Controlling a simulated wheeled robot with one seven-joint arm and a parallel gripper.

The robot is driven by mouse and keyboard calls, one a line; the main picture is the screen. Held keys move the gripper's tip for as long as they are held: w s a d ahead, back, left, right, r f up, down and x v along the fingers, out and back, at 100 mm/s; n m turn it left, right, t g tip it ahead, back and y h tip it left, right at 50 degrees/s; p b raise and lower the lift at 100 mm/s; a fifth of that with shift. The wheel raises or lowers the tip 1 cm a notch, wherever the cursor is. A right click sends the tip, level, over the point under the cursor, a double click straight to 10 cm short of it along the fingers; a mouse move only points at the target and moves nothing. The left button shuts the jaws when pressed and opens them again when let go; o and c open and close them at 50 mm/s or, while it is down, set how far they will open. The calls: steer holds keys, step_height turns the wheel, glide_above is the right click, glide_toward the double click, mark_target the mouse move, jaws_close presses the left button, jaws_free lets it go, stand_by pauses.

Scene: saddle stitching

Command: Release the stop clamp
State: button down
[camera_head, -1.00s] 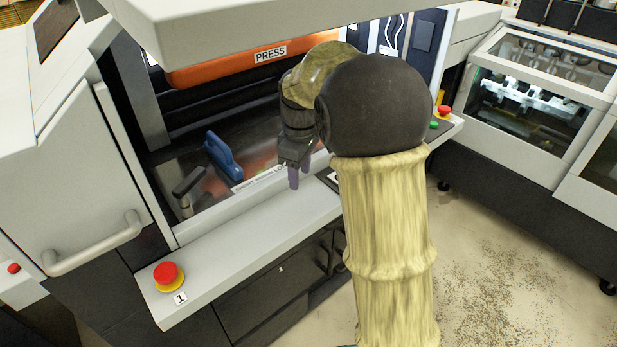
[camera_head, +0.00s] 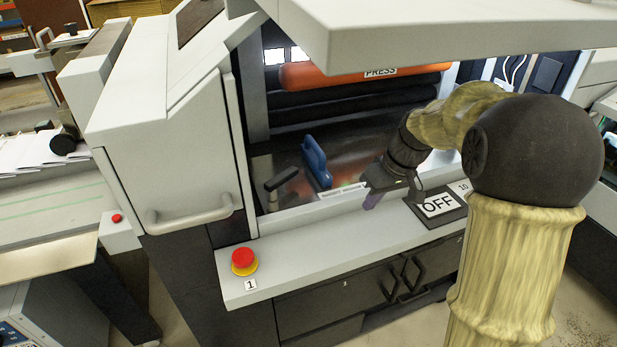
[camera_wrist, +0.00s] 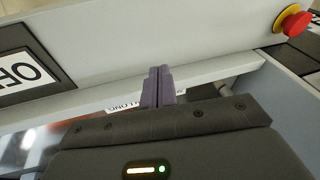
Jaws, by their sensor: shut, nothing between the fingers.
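My gripper (camera_head: 373,201) is shut and empty, above the machine's pale front ledge near the right end of a white label strip. In the wrist view its purple fingers (camera_wrist: 157,86) are together, with the label partly hidden behind them. A black handle on a short post (camera_head: 281,179) stands inside the press opening, left of my gripper and apart from it. It may be the stop clamp, but I cannot read a name on it. A blue upright block (camera_head: 316,162) stands between that handle and my gripper, on the shiny bed.
A red stop button (camera_head: 243,260) sits on the ledge's left end. An OFF sign (camera_head: 438,205) lies right of my gripper. The orange PRESS bar (camera_head: 365,74) and a pale overhanging cover (camera_head: 440,32) are above the opening. The ledge between button and gripper is clear.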

steer(key=w+a+r+m+t+y+b, duration=0.1)
steer(key=a+r+m+t+y, duration=0.2)
steer(key=m, duration=1.1)
steer(key=a+t+y, duration=0.3)
steer(key=shift+a+r, duration=0.3)
steer(key=shift+a, duration=0.05)
steer(key=shift+w, duration=0.1)
glide_toward(293, 176)
steer(key=f, duration=0.1)
steer(key=a+f, duration=0.1)
steer(key=f, duration=0.1)
steer(key=shift+w+a+f+p, duration=0.25)
steer(key=shift+w+p, duration=0.1)
steer(key=shift+w, duration=0.05)
steer(key=shift+w+a+r+p, duration=0.2)
steer(key=shift+w+a+p, duration=0.55)
steer(key=shift+a, duration=0.2)
steer(key=shift+w+a+f, duration=0.15)
steer(key=shift+w+a, duration=0.25)
steer(key=shift+a, duration=0.05)
